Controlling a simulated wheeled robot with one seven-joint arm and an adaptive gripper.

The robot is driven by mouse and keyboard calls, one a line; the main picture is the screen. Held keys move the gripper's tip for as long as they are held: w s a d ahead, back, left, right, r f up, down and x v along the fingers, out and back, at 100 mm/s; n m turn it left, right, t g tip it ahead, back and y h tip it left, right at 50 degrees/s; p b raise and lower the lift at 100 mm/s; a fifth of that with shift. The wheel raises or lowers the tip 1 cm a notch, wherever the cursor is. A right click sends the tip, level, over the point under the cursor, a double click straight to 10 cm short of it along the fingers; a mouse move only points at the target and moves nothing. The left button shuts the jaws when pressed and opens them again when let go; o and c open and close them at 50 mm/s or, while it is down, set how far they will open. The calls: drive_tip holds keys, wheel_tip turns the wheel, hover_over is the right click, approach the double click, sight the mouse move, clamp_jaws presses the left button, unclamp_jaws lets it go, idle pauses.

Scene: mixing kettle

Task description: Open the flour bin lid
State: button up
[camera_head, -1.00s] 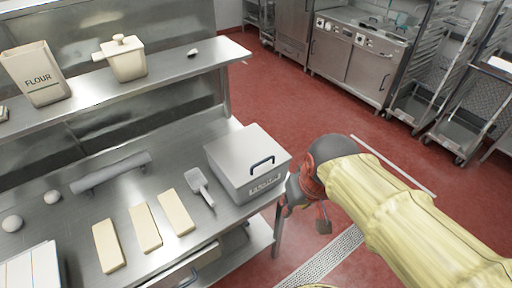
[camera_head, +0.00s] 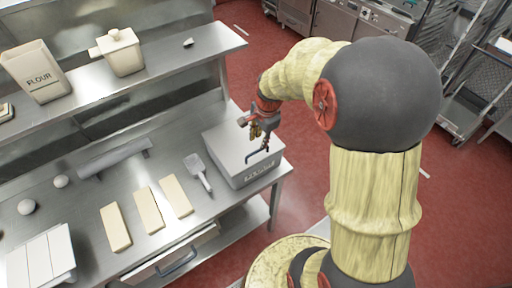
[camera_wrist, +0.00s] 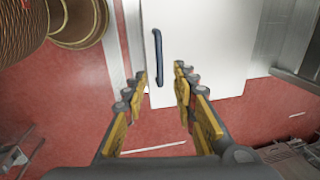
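The flour bin (camera_head: 226,150) is a pale grey box with a label on its front, standing at the right end of the steel table. Its lid looks shut. A dark blue bar handle (camera_head: 257,158) sits at the lid's front edge. In the wrist view, the pale lid (camera_wrist: 205,45) fills the upper middle, and the blue handle (camera_wrist: 158,58) shows upright in the picture, just beyond my fingertips. My gripper (camera_head: 257,138) is above the lid near the handle. In the wrist view, my gripper (camera_wrist: 160,82) is open and empty, its yellow-padded fingers apart. I cannot tell whether it touches anything.
Left of the bin on the table (camera_head: 85,190) lie a scoop (camera_head: 198,172), several pale blocks and a rolling pin (camera_head: 114,158). Red floor is open to the right.

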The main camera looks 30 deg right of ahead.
sight(257, 151)
drive_tip(key=f, duration=0.4)
drive_tip(key=w+f, duration=0.1)
drive_tip(key=f, duration=0.1)
drive_tip(key=shift+w+f, duration=0.1)
drive_tip(key=shift+f, duration=0.3)
drive_tip(key=shift+c, duration=0.7)
clamp_jaws()
